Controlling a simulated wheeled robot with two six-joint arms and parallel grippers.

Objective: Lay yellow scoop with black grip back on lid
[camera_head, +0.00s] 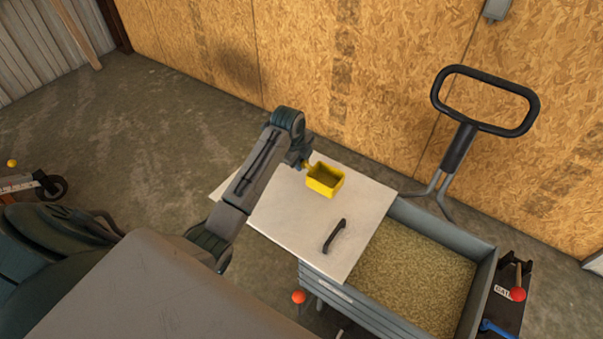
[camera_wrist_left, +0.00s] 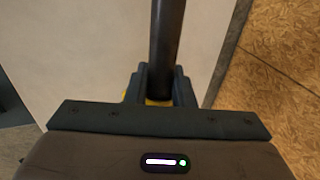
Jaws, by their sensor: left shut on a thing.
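The yellow scoop (camera_head: 325,179) is at the far part of the pale lid (camera_head: 290,222), its open top facing up. In the head view I cannot tell whether it touches the lid or is just above it. My left gripper (camera_head: 303,164) is at the scoop's left end, where its grip is hidden. In the left wrist view my left gripper (camera_wrist_left: 160,92) is shut on the scoop's black grip (camera_wrist_left: 167,45), with a bit of yellow between the fingers. The pale lid also fills the left of that view (camera_wrist_left: 85,45). My right gripper is not in view.
The lid, with a black handle (camera_head: 334,236), covers the left part of a grey cart (camera_head: 398,204) filled with grain (camera_head: 415,275). A black push handle (camera_head: 486,101) rises behind the cart. A board wall (camera_head: 380,90) stands behind. A red ball knob (camera_head: 298,297) shows below the lid.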

